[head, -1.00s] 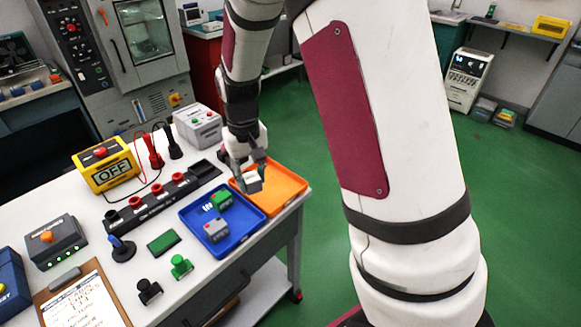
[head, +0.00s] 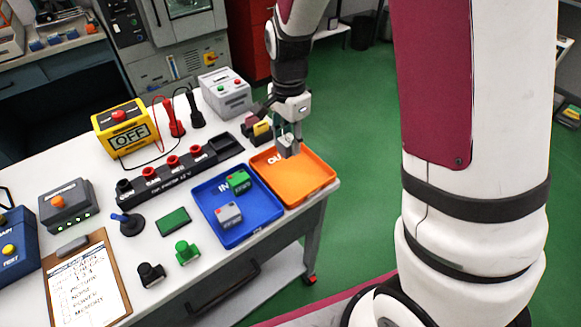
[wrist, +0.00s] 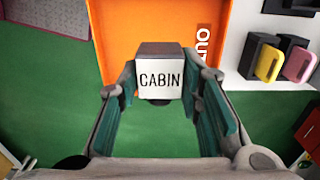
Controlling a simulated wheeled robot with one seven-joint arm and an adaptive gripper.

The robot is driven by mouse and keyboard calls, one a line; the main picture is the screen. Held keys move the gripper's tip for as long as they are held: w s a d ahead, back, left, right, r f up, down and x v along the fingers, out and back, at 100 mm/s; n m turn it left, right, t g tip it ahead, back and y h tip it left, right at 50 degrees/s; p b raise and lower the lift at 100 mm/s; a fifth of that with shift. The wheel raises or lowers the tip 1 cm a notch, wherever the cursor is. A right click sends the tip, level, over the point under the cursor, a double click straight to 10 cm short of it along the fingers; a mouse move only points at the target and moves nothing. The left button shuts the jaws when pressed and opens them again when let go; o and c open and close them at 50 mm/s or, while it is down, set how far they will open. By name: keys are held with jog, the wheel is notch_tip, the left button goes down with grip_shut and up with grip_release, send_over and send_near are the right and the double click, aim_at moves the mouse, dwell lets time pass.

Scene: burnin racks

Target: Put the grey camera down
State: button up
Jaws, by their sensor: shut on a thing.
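My gripper (head: 287,146) is shut on the grey camera (wrist: 160,72), a small boxy block with a white face lettered CABIN. In the wrist view the camera sits between both fingers, its grey top away from me. In the head view the held camera (head: 288,149) shows as a small grey block in front of the far edge of the orange OUT tray (head: 318,184). In the wrist view the tray (wrist: 125,35) lies beyond the camera, with green floor below it. The camera's height over the tray is hard to tell.
A blue IN tray (head: 237,238) holds a green block (head: 238,181) and a grey block (head: 229,215). Black (head: 151,275) and green (head: 187,252) cameras stand on the bench. A yellow block (head: 262,129) stands behind the orange tray, whose visible floor is empty.

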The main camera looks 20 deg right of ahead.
aim_at(289, 174)
notch_tip(289, 174, down, 8)
jog(key=shift+f, duration=0.1)
dwell(0.4)
jog(key=shift+f, duration=0.15)
jog(key=o, duration=1.2)
